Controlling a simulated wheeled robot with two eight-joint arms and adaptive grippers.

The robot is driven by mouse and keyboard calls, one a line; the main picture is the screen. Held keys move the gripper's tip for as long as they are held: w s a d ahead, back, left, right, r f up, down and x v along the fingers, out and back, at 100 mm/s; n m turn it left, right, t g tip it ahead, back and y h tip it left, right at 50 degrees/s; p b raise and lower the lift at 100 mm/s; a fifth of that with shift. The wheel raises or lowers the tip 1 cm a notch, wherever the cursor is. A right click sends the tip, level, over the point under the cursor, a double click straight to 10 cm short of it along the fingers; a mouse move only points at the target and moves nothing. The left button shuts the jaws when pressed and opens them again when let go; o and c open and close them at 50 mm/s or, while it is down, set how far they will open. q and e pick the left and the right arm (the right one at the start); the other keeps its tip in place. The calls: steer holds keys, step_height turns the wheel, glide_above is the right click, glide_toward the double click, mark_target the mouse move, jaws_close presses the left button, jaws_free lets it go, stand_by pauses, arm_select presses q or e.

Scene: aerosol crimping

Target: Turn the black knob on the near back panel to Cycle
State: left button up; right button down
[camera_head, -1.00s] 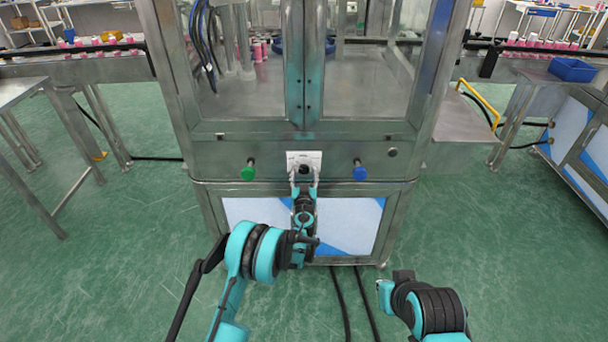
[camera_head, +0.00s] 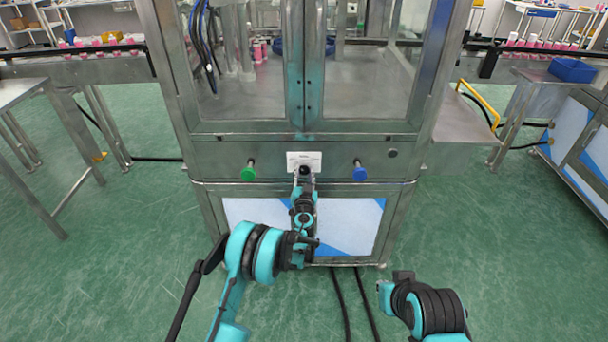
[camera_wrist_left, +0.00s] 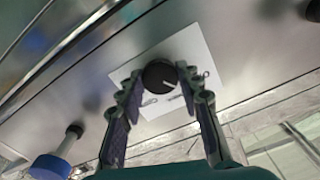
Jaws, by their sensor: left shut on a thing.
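The black knob (camera_wrist_left: 159,75) sits on a white label plate (camera_head: 304,156) on the machine's steel back panel. My left gripper (camera_head: 304,171) is at the knob, and in the left wrist view its two fingertips (camera_wrist_left: 158,78) are closed in on either side of it. A light pointer line shows on the knob's face in the wrist view; the label words are too small or covered to read. My right gripper (camera_head: 385,291) is low at the right, well away from the panel, and its fingers are not clear.
A green button (camera_head: 248,171) is left of the knob and a blue button (camera_head: 360,171) is right of it, each standing out from the panel. A steel table (camera_head: 25,92) stands at the left. The floor around the machine's front is mostly clear.

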arm_select(q)
steer(key=m, duration=0.4)
steer(key=shift+m, duration=0.3)
steer(key=m, duration=0.3)
steer(key=shift+m, duration=0.4)
steer(key=m, duration=0.4)
steer(key=shift+m, duration=2.1)
steer(key=o, duration=1.2)
steer(key=shift+c, duration=0.2)
steer(key=shift+s, duration=0.1)
